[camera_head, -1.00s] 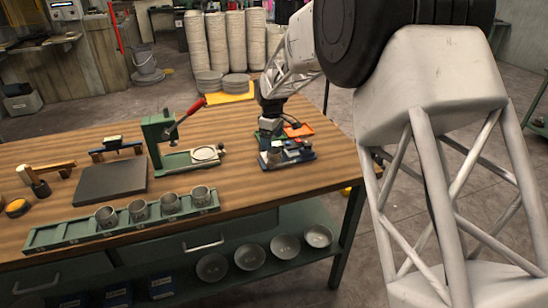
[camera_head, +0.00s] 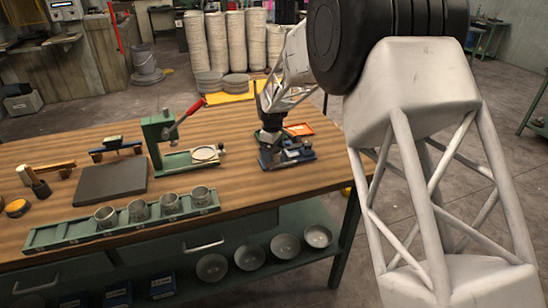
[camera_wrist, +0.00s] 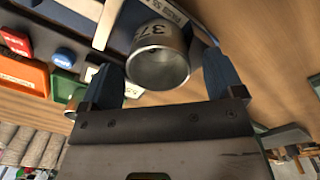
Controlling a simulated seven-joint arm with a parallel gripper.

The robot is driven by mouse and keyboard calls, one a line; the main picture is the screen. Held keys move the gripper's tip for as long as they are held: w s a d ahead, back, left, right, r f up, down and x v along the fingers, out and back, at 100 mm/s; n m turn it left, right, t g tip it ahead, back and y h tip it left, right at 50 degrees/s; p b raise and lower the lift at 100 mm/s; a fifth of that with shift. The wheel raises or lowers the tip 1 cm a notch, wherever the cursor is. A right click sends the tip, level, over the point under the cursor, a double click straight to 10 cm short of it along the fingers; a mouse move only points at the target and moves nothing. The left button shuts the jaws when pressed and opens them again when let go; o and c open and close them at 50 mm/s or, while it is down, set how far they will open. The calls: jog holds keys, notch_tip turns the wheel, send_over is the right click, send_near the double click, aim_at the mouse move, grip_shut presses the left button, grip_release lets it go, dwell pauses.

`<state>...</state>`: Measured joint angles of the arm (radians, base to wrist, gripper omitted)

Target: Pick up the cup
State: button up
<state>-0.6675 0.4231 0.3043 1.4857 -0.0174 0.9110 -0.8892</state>
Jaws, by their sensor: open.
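A grey metal cup (camera_wrist: 158,62) marked with dark digits is in the wrist view, its open mouth facing the camera. My gripper (camera_wrist: 163,80) is open, with one blue finger at each side of the cup. A gap shows at both sides of the cup; I cannot tell whether the fingertips reach fully around it. In the head view my gripper (camera_head: 271,132) is over the small blue fixture (camera_head: 292,158) at the right of the bench, and the cup there is mostly hidden or too small to tell.
Several similar cups stand in a green rack (camera_head: 72,234) along the front of the wooden bench (camera_head: 235,180). A green press with a red lever (camera_head: 187,117) stands left of my gripper. An orange tray (camera_head: 299,129) is beside the fixture. Bowls (camera_head: 285,246) sit on the shelf below.

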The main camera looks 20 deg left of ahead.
jog(key=c, duration=1)
jog(key=shift+r, duration=0.15)
jog(key=shift+r, duration=1.55)
jog(key=shift+s+d+r, duration=0.15)
jog(key=shift+s+d, duration=0.05)
jog(key=shift+s, duration=0.1)
jog(key=s+d+r, duration=0.1)
jog(key=s+d, duration=0.8)
jog(key=s, duration=0.3)
jog(key=shift+d+r, duration=0.15)
jog(key=shift+s, duration=0.1)
